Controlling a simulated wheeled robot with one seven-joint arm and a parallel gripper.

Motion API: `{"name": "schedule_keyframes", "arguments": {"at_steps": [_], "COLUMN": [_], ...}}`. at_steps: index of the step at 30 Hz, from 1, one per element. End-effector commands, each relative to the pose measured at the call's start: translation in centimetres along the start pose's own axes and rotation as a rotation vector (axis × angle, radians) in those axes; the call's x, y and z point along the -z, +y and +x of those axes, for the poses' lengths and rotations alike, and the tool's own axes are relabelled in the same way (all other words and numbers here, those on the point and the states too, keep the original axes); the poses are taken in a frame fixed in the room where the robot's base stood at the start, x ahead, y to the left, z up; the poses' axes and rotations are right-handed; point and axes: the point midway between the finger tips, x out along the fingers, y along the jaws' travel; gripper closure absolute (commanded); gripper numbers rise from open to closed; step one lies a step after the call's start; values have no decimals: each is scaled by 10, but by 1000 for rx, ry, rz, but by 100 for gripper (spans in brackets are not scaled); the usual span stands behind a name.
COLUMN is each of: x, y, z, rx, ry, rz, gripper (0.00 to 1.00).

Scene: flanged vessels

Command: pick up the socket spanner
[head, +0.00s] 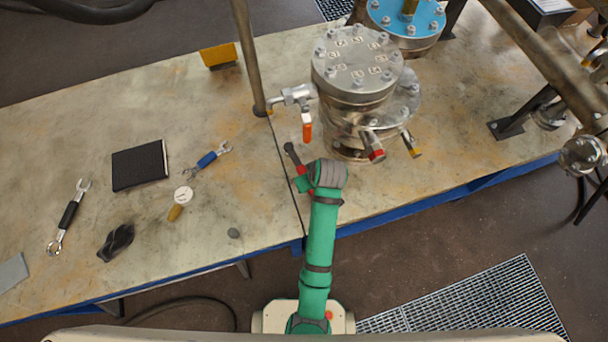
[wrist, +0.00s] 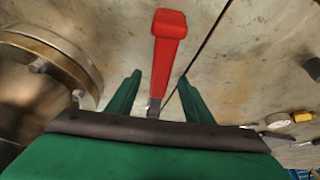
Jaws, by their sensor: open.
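The socket spanner has a red handle and a dark head. It lies on the bench in front of the steel vessel; in the head view its dark head (head: 291,152) shows and my arm partly covers the red handle (head: 301,171). In the wrist view the red handle (wrist: 168,38) points away from my gripper and the metal shaft runs back between the fingers. My gripper (wrist: 159,80) is open, with one green finger on each side of the shaft. The palm hides the spanner's head there. I cannot tell the height of the fingers above the bench.
A flanged steel vessel (head: 357,75) with an orange-handled valve (head: 307,130) stands close behind the spanner. An upright pole (head: 247,55) is to its left. A blue-handled spanner (head: 207,159), gauge (head: 182,195) and black notebook (head: 140,166) lie further left.

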Motion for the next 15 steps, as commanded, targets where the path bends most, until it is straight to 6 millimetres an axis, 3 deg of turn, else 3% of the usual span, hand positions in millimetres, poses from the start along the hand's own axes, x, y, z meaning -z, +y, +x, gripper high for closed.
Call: {"name": "schedule_keyframes", "arguments": {"at_steps": [3,9,15], "x": [21,17,18], "y": [0,0,-2], "z": [7,32,37], "rx": [1,0,1], "ry": [3,0,1], "rz": [-3,0,-3], "gripper": [53,53,53]}}
